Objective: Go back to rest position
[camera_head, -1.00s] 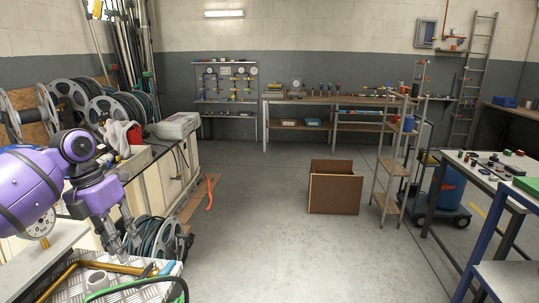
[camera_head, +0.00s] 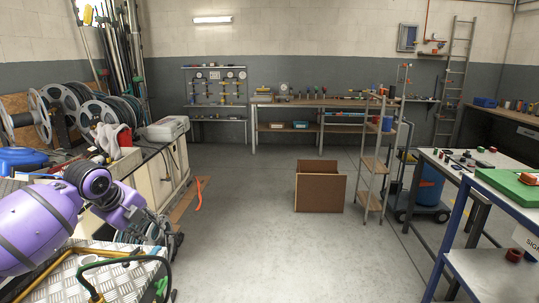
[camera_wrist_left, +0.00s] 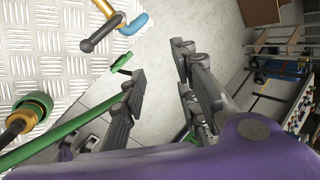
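My left arm is purple and comes in from the left in the head view. Its dark gripper (camera_head: 172,243) hangs at the right edge of the metal tread-plate surface (camera_head: 125,283), partly hidden behind the wrist. In the left wrist view the two fingers of my left gripper (camera_wrist_left: 162,68) stand apart with nothing between them, and the grey floor shows beyond. My right gripper is in neither view.
A green hose (camera_head: 98,263) and a yellow tube (camera_head: 52,277) lie on the tread plate close to my left gripper. Hose reels (camera_head: 85,105) stand at the left. An open brown box (camera_head: 320,190) stands on the floor.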

